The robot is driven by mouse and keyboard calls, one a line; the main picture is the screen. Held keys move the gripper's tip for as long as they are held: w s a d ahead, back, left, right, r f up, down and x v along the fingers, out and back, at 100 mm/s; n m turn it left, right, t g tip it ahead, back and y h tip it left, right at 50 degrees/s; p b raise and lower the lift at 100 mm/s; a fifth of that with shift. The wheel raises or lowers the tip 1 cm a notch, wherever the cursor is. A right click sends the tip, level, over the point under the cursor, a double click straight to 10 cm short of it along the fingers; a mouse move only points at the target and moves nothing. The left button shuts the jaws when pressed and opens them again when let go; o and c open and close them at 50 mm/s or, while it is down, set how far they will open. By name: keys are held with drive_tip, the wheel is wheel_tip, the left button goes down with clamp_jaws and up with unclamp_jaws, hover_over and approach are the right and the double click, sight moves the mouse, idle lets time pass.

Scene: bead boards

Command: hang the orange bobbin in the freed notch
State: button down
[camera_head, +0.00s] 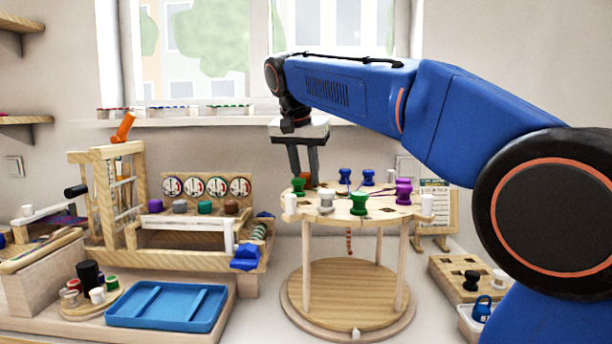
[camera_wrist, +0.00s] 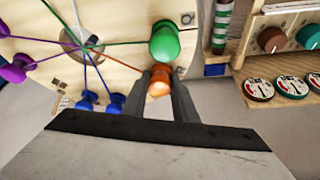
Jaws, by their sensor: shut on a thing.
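My gripper (camera_head: 307,183) points down at the back left rim of the round wooden board (camera_head: 378,211). In the wrist view my gripper (camera_wrist: 160,100) is shut on the orange bobbin (camera_wrist: 159,79), which sits between the fingers at the board's edge. The orange bobbin is mostly hidden by the fingers in the head view. A green bobbin (camera_wrist: 164,40) stands close beside it; this green bobbin also shows in the head view (camera_head: 298,187). I cannot tell whether the orange bobbin rests in a notch or hangs just above; the notch beneath it is hidden.
A small loom (camera_head: 117,190) and a blue tray (camera_head: 168,306) stand at left.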

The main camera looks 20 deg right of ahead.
drive_tip(key=c, duration=1.4)
unclamp_jaws()
drive_tip(key=shift+a+f, duration=0.1)
drive_tip(key=shift+f, duration=0.65)
drive_tip(key=shift+c, duration=0.2)
drive_tip(key=shift+r, duration=0.6)
drive_tip(key=v, duration=1.2)
drive_tip(key=shift+r, duration=0.25)
drive_tip(key=shift+w, duration=0.15)
